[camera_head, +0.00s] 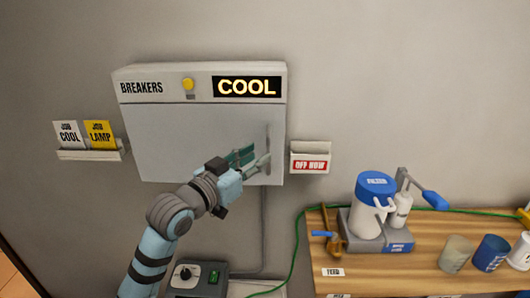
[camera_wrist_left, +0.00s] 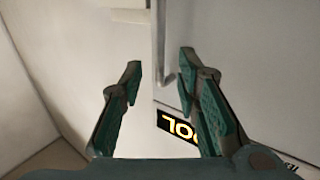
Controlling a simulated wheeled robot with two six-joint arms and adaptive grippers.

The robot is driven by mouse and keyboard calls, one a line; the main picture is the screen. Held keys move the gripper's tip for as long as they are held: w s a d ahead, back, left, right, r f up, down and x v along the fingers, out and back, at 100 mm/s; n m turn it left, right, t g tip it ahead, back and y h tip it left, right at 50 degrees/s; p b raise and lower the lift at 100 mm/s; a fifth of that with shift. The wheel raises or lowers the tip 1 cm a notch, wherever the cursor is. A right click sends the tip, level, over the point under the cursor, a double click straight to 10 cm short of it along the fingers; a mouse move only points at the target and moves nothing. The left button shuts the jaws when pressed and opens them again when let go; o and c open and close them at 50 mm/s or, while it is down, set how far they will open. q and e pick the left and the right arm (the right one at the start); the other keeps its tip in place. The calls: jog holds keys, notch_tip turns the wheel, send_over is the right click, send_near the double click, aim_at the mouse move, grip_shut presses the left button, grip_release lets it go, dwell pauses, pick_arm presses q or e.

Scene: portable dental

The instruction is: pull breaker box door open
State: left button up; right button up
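The breaker box (camera_head: 200,88) is a light grey cabinet on the wall, labelled BREAKERS, with a lit COOL sign (camera_head: 247,87). Its plain door (camera_head: 160,135) looks closed. A slim vertical handle (camera_head: 267,138) is near the door's right edge. My left gripper (camera_head: 258,156) is in front of the door's right part, close to the handle. In the left wrist view its teal fingers are open, with the handle (camera_wrist_left: 160,45) showing between and beyond them. I cannot tell whether either finger touches it. My right gripper is not in view.
An OFF NOW holder (camera_head: 310,158) is on the wall just right of the box. A card shelf (camera_head: 88,155) is at its left. A wooden bench (camera_head: 435,280) with a blue-lidded canister (camera_head: 375,205) and cups stands at lower right. A grey unit (camera_head: 197,280) sits below the box.

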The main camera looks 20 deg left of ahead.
aim_at(267, 149)
pick_arm(q)
jog(key=x, duration=0.3)
jog(key=shift+w+d, duration=0.15)
jog(key=shift+w, duration=0.55)
grip_shut()
